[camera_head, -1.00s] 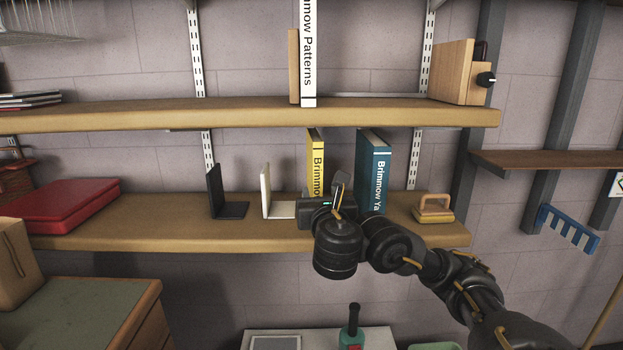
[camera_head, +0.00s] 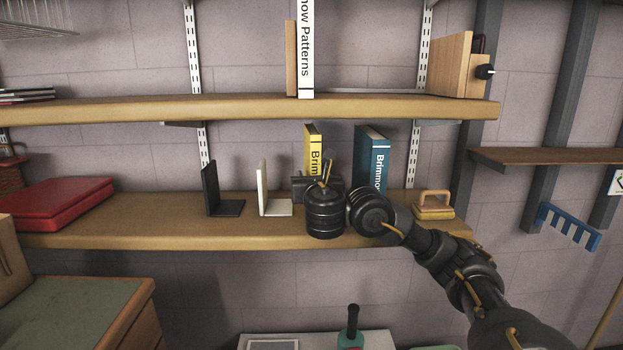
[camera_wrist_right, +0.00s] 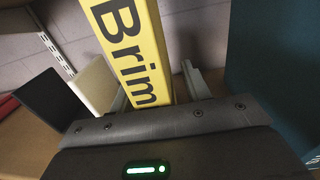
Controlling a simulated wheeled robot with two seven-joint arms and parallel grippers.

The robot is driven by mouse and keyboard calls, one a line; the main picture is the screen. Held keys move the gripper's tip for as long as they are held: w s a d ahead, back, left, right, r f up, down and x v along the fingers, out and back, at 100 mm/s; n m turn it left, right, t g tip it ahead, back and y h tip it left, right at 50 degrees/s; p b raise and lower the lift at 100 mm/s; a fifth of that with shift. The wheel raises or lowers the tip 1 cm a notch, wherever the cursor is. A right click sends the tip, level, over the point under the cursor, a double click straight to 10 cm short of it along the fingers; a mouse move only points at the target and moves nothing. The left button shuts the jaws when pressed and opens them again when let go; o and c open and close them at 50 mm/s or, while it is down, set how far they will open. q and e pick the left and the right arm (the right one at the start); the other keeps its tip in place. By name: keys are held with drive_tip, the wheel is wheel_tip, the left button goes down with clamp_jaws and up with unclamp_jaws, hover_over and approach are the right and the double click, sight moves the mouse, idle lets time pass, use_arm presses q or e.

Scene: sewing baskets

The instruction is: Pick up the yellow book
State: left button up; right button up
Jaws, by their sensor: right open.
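The yellow book (camera_head: 314,148) stands upright on the lower shelf, between a white bookend and a blue book. Its lower part is hidden behind my right gripper (camera_head: 318,184) in the head view. In the right wrist view the yellow book (camera_wrist_right: 136,50) rises between the fingers of my right gripper (camera_wrist_right: 157,90), one finger on each side of the spine. The gripper is open, with a gap visible at the right finger. My left gripper is not in view.
The blue book (camera_head: 373,160) stands close on the right. A white bookend (camera_head: 265,190) and a black bookend (camera_head: 214,190) stand to the left. The upper shelf (camera_head: 250,109) runs above. A wooden-handled block (camera_head: 434,208) sits at the right end.

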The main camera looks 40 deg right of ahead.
drive_tip(key=shift+w, duration=0.1)
clamp_jaws()
drive_tip(key=shift+r, duration=0.1)
drive_tip(key=shift+r, duration=0.1)
idle(0.5)
